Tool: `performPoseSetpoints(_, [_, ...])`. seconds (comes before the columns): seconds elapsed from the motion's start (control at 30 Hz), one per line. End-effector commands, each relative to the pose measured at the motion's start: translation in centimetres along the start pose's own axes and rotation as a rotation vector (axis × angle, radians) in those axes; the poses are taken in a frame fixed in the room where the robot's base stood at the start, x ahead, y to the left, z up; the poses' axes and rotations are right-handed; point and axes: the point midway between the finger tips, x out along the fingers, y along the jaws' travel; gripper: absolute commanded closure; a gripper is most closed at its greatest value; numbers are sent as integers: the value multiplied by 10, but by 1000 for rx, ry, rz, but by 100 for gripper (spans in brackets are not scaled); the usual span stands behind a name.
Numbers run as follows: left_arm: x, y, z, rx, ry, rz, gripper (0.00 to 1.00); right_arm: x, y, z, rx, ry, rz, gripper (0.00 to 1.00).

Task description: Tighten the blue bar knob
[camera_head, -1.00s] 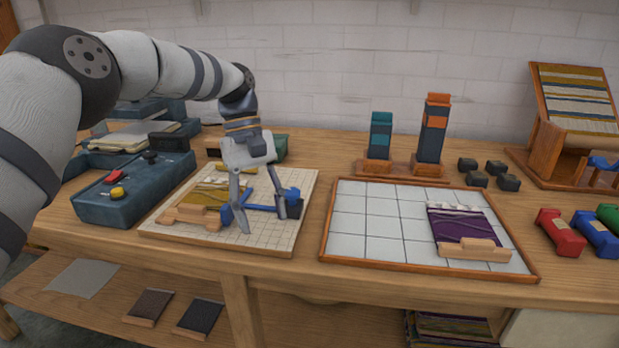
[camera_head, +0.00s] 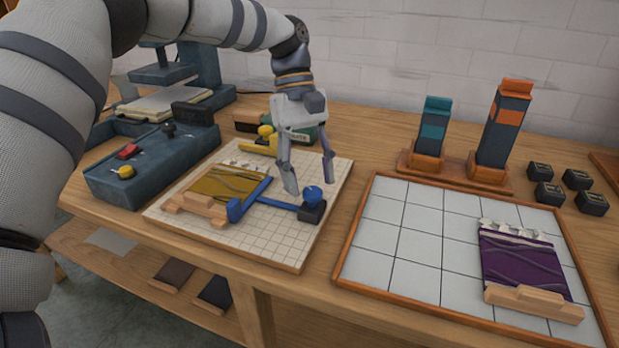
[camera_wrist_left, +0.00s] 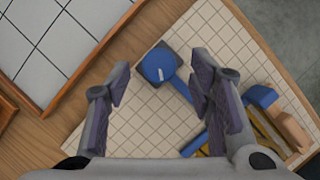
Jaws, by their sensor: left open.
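The blue bar (camera_head: 275,202) lies on the gridded board (camera_head: 272,252), its left end against a mustard woven swatch (camera_head: 228,183) with a wooden bar. Its blue knob (camera_head: 313,193) is a round cap on a dark block at the bar's right end. My left gripper (camera_head: 310,188) is open and empty, pointing down above the knob. In the left wrist view, the knob (camera_wrist_left: 158,66) shows a pale mark on top and lies ahead of and between the open fingers (camera_wrist_left: 163,92), apart from them. My right gripper is not in view.
A yellow-knobbed piece (camera_head: 264,139) sits at the board's back. A dark blue device (camera_head: 150,165) stands left. A wood-framed tile tray (camera_head: 402,253) with a purple swatch (camera_head: 520,262) lies right. Teal (camera_head: 432,127) and orange-banded (camera_head: 503,125) towers stand behind the tray.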

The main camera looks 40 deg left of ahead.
Motion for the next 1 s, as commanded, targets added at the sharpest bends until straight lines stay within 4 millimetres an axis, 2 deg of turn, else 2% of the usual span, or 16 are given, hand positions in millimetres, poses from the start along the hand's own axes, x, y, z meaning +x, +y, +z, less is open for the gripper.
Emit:
performPoseSetpoints(0.13, [13, 0, 0, 0, -1, -1, 51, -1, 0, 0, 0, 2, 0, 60])
performPoseSetpoints(0.4, [15, 0, 0, -1, 0, -1, 53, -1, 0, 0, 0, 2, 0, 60])
performPoseSetpoints(0.6, [15, 0, 0, 0, 0, -1, 98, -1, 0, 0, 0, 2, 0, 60])
performPoseSetpoints(1.0, [14, 1, 0, 54, 1, -23, 98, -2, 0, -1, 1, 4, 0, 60])
